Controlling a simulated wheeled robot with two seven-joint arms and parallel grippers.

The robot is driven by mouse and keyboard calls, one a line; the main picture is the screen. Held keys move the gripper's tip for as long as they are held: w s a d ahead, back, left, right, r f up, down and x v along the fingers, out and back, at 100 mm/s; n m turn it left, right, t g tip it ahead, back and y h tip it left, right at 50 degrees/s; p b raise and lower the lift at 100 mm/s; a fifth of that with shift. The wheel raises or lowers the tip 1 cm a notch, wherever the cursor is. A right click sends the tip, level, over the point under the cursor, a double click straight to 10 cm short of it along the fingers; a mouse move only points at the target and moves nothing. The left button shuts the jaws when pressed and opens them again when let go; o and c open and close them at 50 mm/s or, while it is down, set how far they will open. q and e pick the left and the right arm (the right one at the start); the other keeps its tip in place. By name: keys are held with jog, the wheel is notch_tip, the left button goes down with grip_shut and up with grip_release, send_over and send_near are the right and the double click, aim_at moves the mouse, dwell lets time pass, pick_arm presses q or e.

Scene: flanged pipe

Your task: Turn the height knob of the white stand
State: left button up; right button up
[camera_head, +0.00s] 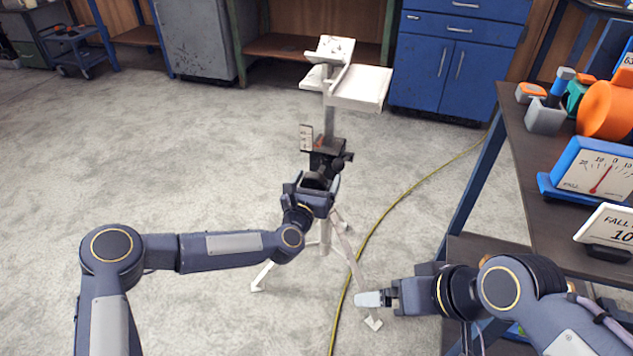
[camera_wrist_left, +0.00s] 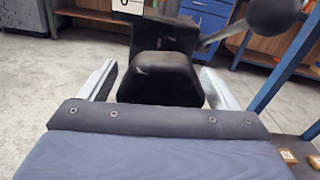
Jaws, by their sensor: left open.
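The white stand (camera_head: 359,88) stands upright on the floor, with a flat bracketed top, a grey column and splayed legs. A dark collar (camera_head: 326,146) sits on its column. My left gripper (camera_head: 318,182) is in front of the collar, mostly covering the knob in the head view. In the left wrist view, the black height knob (camera_wrist_left: 160,78) lies between the two open grey fingers, with a visible gap on each side. My right gripper (camera_head: 372,298) is low, right of the stand's legs; its jaw opening is unclear.
A black ball-ended lever (camera_wrist_left: 272,14) sticks out right of the knob. A small white scale plate (camera_head: 306,138) is beside the collar. A dark workbench (camera_head: 550,225) with gauges stands at right. A yellow cable (camera_head: 395,203) crosses the floor. Floor at left is clear.

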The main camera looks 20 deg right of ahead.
pick_arm(q)
jog(key=c, duration=1)
jog(key=shift+f+m+b, duration=0.15)
jog(key=shift+m+b, duration=0.85)
jog(key=shift+m, duration=0.2)
jog(key=m+b, duration=0.2)
jog(key=m, duration=0.2)
jog(key=shift+m+b, duration=0.3)
jog(key=m+b, duration=0.1)
jog(key=m, duration=0.2)
jog(key=shift+m, duration=0.3)
jog(key=shift+a+r+m+b, duration=0.15)
jog(key=shift+m+b, duration=0.8)
jog(key=shift+m, duration=1.05)
